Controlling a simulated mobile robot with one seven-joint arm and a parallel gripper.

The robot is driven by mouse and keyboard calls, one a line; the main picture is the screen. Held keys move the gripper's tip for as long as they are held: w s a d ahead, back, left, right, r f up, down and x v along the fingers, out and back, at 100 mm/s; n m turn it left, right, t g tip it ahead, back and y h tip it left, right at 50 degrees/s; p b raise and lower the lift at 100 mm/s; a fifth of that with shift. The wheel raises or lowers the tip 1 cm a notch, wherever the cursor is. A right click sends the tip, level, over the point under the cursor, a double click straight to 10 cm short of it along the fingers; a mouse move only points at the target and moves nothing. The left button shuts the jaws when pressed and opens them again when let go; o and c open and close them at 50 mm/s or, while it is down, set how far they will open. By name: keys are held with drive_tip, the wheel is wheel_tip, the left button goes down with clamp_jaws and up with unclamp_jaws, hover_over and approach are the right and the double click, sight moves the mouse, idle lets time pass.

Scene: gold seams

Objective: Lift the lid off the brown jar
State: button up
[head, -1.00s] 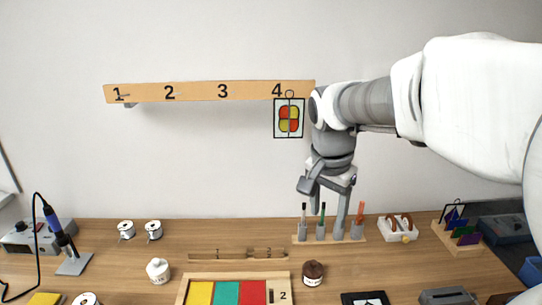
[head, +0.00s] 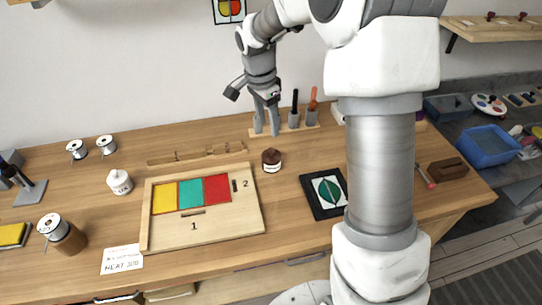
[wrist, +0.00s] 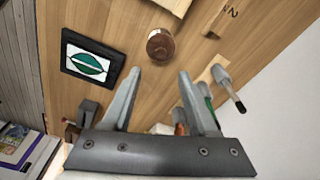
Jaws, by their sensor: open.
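The brown jar (head: 271,165) stands upright on the wooden table, just right of the tray with coloured panels. Its dark lid (head: 271,155) sits on top. In the wrist view the jar (wrist: 161,50) shows from above, beyond the fingertips and between their lines. My gripper (head: 266,128) is open and empty, pointing down above the table behind the jar, near the tool rack. In the wrist view its two fingers (wrist: 160,75) are spread apart with nothing between them. The gripper does not touch the jar.
The tool rack (head: 284,130) with upright tools stands close behind my gripper. The panel tray (head: 205,225) lies left of the jar, and a black-framed green picture (head: 327,192) lies right. A white jar (head: 119,182) stands farther left. Bare table lies around the brown jar.

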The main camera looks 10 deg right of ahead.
sight(271, 149)
drive_tip(key=f, duration=0.6)
drive_tip(key=d+f, duration=0.1)
drive_tip(key=f, duration=0.2)
drive_tip(key=shift+w+f, duration=0.25)
clamp_jaws()
